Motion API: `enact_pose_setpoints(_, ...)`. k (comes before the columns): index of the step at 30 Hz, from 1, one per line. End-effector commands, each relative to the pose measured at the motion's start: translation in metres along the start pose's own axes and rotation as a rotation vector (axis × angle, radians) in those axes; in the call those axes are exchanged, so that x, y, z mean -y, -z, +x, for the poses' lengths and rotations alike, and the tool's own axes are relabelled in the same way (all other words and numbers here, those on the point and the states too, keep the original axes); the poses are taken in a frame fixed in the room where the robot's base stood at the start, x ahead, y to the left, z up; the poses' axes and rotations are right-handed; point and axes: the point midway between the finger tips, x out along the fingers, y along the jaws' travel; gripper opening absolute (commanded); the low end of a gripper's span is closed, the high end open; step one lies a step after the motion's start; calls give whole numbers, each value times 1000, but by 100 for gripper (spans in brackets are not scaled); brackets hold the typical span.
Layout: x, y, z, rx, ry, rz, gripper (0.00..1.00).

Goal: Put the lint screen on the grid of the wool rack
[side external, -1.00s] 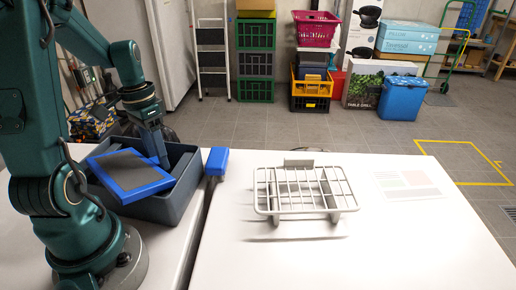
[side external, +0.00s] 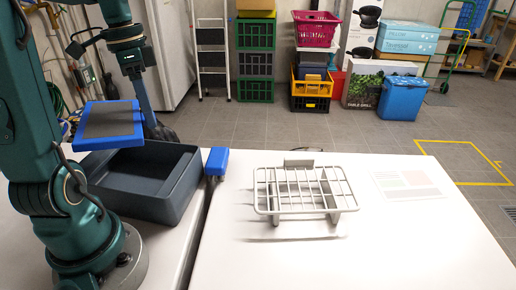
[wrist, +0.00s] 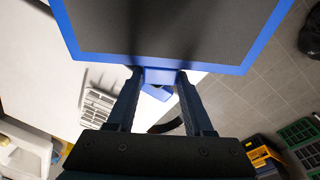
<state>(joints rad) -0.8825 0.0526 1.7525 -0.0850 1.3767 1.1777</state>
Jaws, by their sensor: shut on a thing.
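The lint screen (side external: 107,122) is a flat dark panel with a blue frame. My gripper (side external: 148,128) is shut on it at its edge and holds it above the grey bin, nearly level. In the wrist view the lint screen (wrist: 180,30) fills the top, with my gripper's fingers (wrist: 158,78) closed on its blue edge. The wool rack (side external: 305,192) is a light grey wire grid on short legs, standing on the white table to the right, its grid empty. The rack also shows at the left of the wrist view (wrist: 97,107).
The dark grey bin (side external: 185,185) under the screen looks empty. A blue block-like thing (side external: 217,162) stands at the table edge between bin and rack. A printed sheet (side external: 408,184) lies right of the rack on the white table (side external: 400,245), which is otherwise clear.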

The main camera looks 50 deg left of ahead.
Motion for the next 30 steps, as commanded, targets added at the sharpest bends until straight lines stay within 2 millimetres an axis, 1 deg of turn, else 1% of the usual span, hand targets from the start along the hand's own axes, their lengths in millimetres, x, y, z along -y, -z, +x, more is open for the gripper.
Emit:
enact_pose_setpoints(1,0,7,-2,-1,-5,118,0)
enact_pose_setpoints(5,-6,30,-5,0,-24,465,0)
enact_pose_setpoints(6,-9,38,-6,1,-33,580,0)
enact_pose_setpoints(8,-15,51,-6,2,-47,756,0)
enact_pose_setpoints(9,-20,61,-5,3,-59,879,0)
enact_pose_setpoints(11,-29,76,-4,4,-78,1068,0)
enact_pose_setpoints(12,-37,87,-3,5,-92,1198,0)
enact_pose_setpoints(15,-59,111,1,6,-131,1490,0)
enact_pose_setpoints(18,-83,130,7,4,-167,1713,0)
enact_pose_setpoints(22,-111,146,15,-6,-204,1879,0)
enact_pose_setpoints(24,-123,151,20,-14,-218,1923,0)
enact_pose_setpoints(30,-148,156,32,-39,-248,1983,0)
